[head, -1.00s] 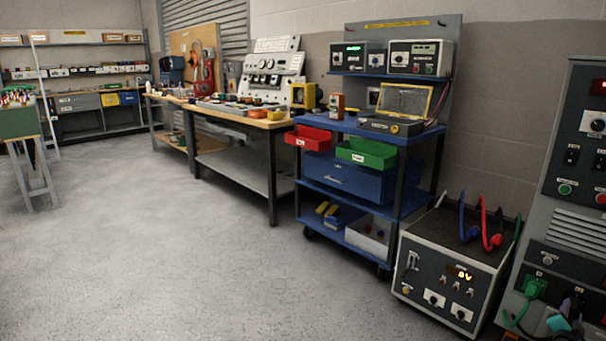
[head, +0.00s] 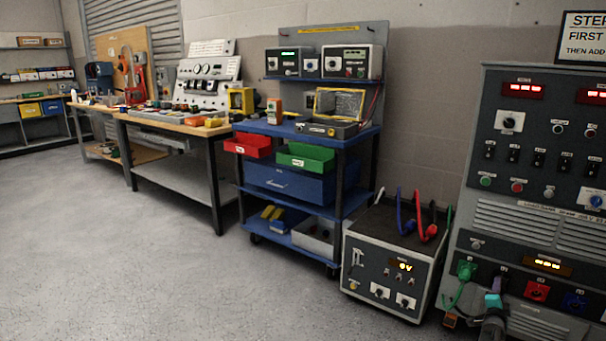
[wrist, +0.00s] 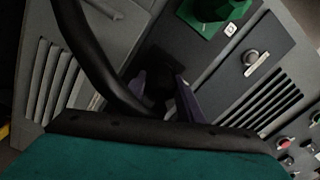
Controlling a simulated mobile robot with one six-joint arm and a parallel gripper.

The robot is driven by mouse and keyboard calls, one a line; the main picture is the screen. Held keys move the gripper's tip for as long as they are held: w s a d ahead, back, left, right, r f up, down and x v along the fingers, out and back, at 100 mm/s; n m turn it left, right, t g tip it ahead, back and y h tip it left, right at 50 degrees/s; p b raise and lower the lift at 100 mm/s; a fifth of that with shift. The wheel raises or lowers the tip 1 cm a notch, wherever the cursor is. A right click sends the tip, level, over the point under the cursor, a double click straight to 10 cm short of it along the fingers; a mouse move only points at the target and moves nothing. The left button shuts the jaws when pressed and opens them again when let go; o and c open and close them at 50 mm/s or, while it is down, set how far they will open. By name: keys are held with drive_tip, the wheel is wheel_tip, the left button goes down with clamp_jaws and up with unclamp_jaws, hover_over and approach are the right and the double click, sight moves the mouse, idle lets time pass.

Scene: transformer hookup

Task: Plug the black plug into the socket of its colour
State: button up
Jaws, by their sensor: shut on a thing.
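My gripper (wrist: 162,92) is shut on the black plug (wrist: 158,80) in the wrist view. The plug is dark and partly hidden between the fingers, and a thick black cable (wrist: 92,55) curves away from it to the upper left. The grey panel face lies just beyond the plug. In the head view my gripper (head: 493,301) is at the lower front of the grey cabinet (head: 515,215), right of and below the green plug (head: 466,270). The black socket is not clearly visible, and I cannot tell whether the plug touches the panel.
A red socket (head: 537,290) and a blue socket (head: 576,301) sit right of my gripper. The green plug also shows in the wrist view (wrist: 212,12). A power supply box (head: 385,270) with coloured leads stands left of the cabinet. Floor farther left is clear.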

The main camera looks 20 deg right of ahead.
drive_tip(key=o, duration=1.3)
drive_tip(key=shift+b+v, duration=0.4)
drive_tip(key=shift+v, duration=2.1)
drive_tip(key=shift+s+a, duration=0.1)
drive_tip(key=shift+a, duration=0.05)
drive_tip(key=shift+p+v, duration=1.25)
drive_tip(key=shift+v, duration=5.5)
